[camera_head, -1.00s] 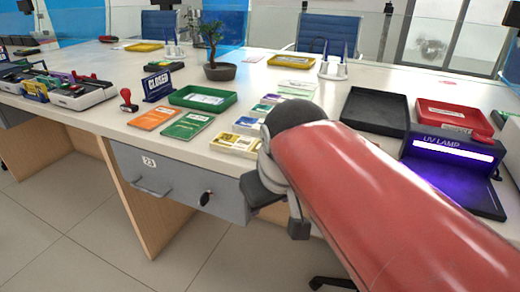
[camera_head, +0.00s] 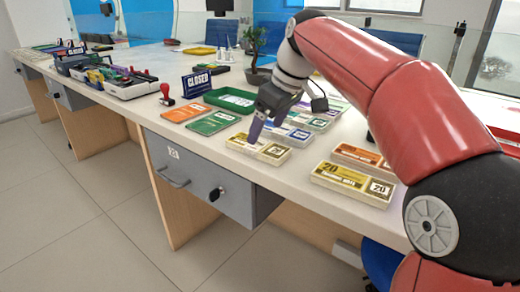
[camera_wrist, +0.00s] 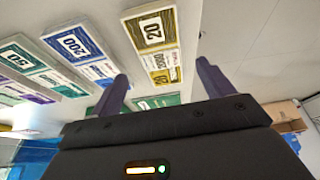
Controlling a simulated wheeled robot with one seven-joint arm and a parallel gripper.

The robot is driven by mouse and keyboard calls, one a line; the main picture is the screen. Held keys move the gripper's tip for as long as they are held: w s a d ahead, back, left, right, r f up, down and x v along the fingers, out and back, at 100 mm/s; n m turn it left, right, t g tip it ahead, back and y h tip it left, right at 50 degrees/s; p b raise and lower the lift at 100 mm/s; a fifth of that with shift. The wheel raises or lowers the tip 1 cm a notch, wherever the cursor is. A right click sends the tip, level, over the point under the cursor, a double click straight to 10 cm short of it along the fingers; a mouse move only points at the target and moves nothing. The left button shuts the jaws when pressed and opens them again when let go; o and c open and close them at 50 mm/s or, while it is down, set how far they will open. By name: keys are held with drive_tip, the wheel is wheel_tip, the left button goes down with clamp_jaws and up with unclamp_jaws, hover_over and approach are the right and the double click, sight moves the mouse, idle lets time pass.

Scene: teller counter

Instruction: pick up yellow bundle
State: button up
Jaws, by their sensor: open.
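A yellow bundle (camera_head: 258,149), a flat banknote pack with white bands, lies at the counter's front edge. It also shows in the wrist view (camera_wrist: 154,38), where it is marked 20. My gripper (camera_head: 254,136) is open and empty, with its purple fingers pointing down over this bundle. In the wrist view the fingers (camera_wrist: 162,76) stand apart, with the bundle's near end between and beyond them. I cannot tell whether a finger touches it. A second yellow bundle (camera_head: 352,184), also marked 20, lies farther right on the counter.
A blue bundle (camera_head: 287,134) lies just behind the yellow one, with green and purple bundles beyond. An orange bundle (camera_head: 362,157) lies at the right. Green (camera_head: 213,123) and orange (camera_head: 186,112) booklets and a green tray (camera_head: 231,99) lie to the left.

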sight(258, 145)
drive_tip(key=x, duration=0.4)
drive_tip(key=shift+a+f, duration=0.2)
drive_tip(key=shift+f, duration=0.15)
drive_tip(key=c, duration=1.1)
drive_tip(key=shift+r, duration=0.1)
wheel_tip(258, 145, up, 20)
drive_tip(key=p, duration=0.4)
